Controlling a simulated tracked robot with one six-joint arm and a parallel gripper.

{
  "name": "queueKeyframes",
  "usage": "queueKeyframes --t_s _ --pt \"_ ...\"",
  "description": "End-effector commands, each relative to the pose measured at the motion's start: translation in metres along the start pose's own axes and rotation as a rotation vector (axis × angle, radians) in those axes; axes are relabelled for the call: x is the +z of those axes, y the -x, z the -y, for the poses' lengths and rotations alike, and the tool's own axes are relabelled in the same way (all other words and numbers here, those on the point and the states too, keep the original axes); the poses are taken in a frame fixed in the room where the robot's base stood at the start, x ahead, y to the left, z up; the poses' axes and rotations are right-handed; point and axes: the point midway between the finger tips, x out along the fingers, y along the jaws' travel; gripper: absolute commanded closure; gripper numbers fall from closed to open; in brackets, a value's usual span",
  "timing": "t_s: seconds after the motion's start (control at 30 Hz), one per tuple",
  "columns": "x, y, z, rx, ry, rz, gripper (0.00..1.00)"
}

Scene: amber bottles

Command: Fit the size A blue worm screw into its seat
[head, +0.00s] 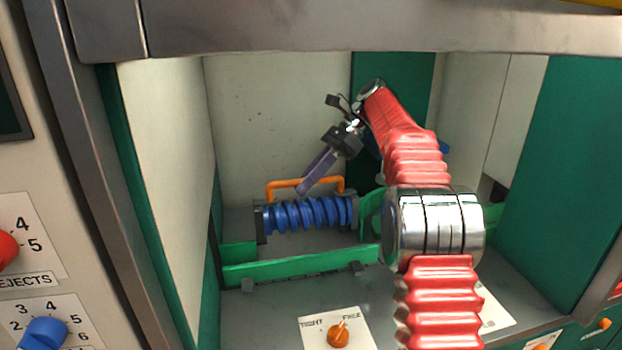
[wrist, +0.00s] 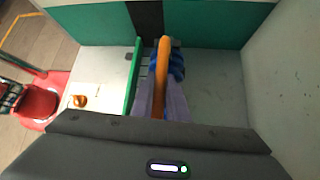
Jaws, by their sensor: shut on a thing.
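The blue worm screw (head: 308,214) lies level inside the open cabinet bay, with dark end plates and an orange handle (head: 290,183) arching over it. In the wrist view its blue thread (wrist: 176,66) shows beside and beyond the orange handle (wrist: 163,70). My gripper (head: 306,186) reaches down from above right, and its purple fingers are shut on the orange handle. The fingers (wrist: 158,108) also show on both sides of the handle in the wrist view. I cannot tell whether the screw's ends rest in a seat; its underside is hidden.
A low green rail (head: 290,268) runs in front of the screw. A white plate marked TIGHT and FREE with an orange knob (head: 338,334) lies nearer on the grey floor. Bay walls (head: 160,170) stand close on both sides, and a metal edge (head: 350,32) crosses above.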

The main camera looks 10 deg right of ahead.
Motion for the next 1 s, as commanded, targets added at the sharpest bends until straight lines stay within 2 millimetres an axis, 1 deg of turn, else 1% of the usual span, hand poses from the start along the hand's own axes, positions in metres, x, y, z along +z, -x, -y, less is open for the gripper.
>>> queueKeyframes --t_s 1.0 --pt "-0.036 -0.038 0.011 -0.002 0.005 0.001 1.00"
